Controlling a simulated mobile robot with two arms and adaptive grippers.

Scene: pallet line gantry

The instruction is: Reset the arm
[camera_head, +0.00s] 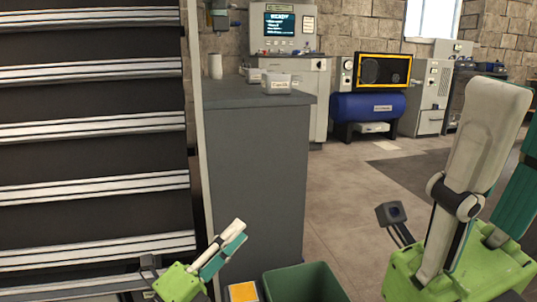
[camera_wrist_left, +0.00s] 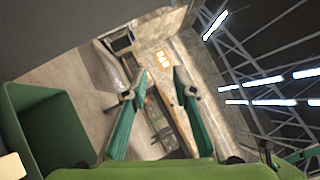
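My left gripper (camera_head: 238,232) shows low in the head view, left of centre, its fingers pointing up and right. It is in front of the grey counter's side and above the left of the green bin. In the left wrist view its two teal fingers stand apart with nothing between them (camera_wrist_left: 155,84), so it is open and empty. My right gripper (camera_head: 496,150) is large and close at the right edge of the head view, its fingers pointing up. It is partly cut off, and its opening cannot be judged. No object shows in it.
An open green bin (camera_head: 305,283) stands on the floor below; it also shows in the left wrist view (camera_wrist_left: 50,105). A grey counter (camera_head: 255,165) carries a small light container (camera_head: 277,83). Roller racking (camera_head: 90,130) fills the left. A blue tank machine (camera_head: 367,106) stands behind open floor (camera_head: 345,200).

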